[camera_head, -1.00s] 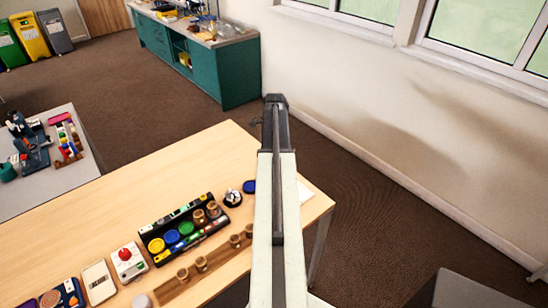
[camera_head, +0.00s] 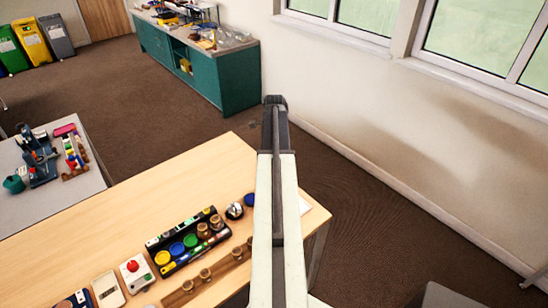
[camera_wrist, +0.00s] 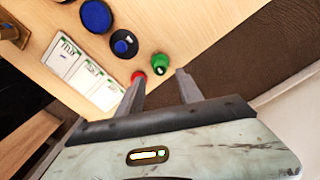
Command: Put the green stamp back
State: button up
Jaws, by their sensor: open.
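A green stamp (camera_wrist: 160,62) stands on the table near its edge in the wrist view. My gripper (camera_wrist: 160,76) is open and empty, its two fingers pointing toward the stamp, which shows just beyond the gap between the tips. Whether they are level with it, I cannot tell. A red piece (camera_wrist: 138,76) is partly hidden behind the left fingertip. In the head view my arm covers part of the table, and I cannot make out the green stamp or the fingers there.
A dark round piece with a blue top (camera_wrist: 124,44), a blue disc (camera_wrist: 96,16) and white cards (camera_wrist: 85,72) lie close by. In the head view a black tray (camera_head: 160,244) holds coloured pads, with a wooden rail (camera_head: 216,276) in front. The table's far left is clear.

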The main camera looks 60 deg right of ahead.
notch_tip(320, 180, up, 5)
jog(key=p, duration=0.3)
jog(key=shift+r, duration=0.15)
jog(key=w+a+n, duration=0.4)
jog(key=w+a, duration=0.1)
jog(key=a, duration=0.5)
jog(key=w+a+n, duration=0.5)
jog(key=w+a, duration=0.1)
jog(key=a, duration=0.4)
jog(key=w+a+n, duration=0.4)
jog(key=w+a, duration=0.1)
jog(key=a, duration=0.4)
jog(key=a+n, duration=1.4)
jog(key=a, duration=1.6)
jog(key=shift+s, duration=0.25)
